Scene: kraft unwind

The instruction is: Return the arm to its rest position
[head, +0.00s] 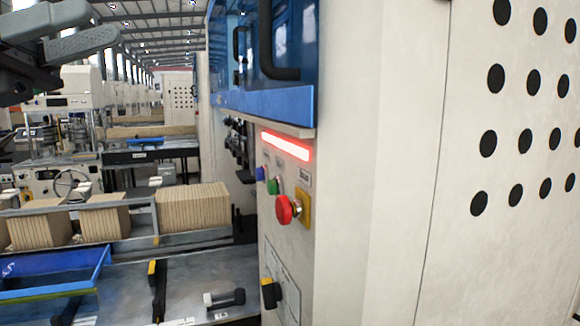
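My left gripper (92,22) is at the top left corner, raised in the air in front of the machine hall. Its two grey fingers are apart with nothing seen between them. Part of it is cut off by the picture's edge. My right gripper is not in view.
A tall white cabinet (375,170) fills the right side. It carries a red mushroom button (284,209), a green button (273,185), a lit red strip (286,146) and a black-and-yellow switch (270,293). Stacks of brown board (193,207) and a blue tray (52,272) lie lower left.

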